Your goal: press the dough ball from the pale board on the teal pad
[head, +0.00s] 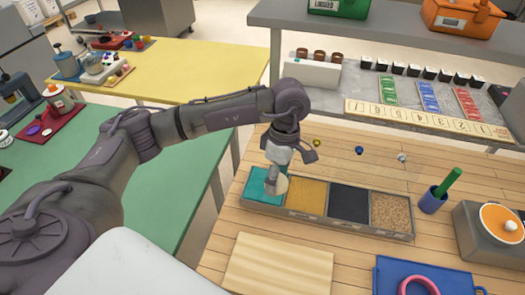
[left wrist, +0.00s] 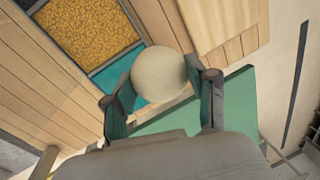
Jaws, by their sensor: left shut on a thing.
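My left gripper (head: 275,178) is shut on a pale, round dough ball (head: 283,184). The ball also shows between the two fingers in the left wrist view (left wrist: 160,74). In the head view it appears over the teal pad (head: 256,187), the leftmost section of a long tray. The teal pad shows partly behind the ball in the left wrist view (left wrist: 122,68). I cannot tell whether ball and pad touch. The pale board (head: 280,264) lies bare on the wooden table in front of the tray. My right gripper is not in view.
The tray also holds yellow (head: 307,192), dark (head: 348,203) and grainy brown (head: 390,212) sections. A blue cup (head: 432,202) with a green stick and a grey box (head: 490,240) stand right. A blue mat (head: 450,280) is at front right. A shelf (head: 400,35) stands behind.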

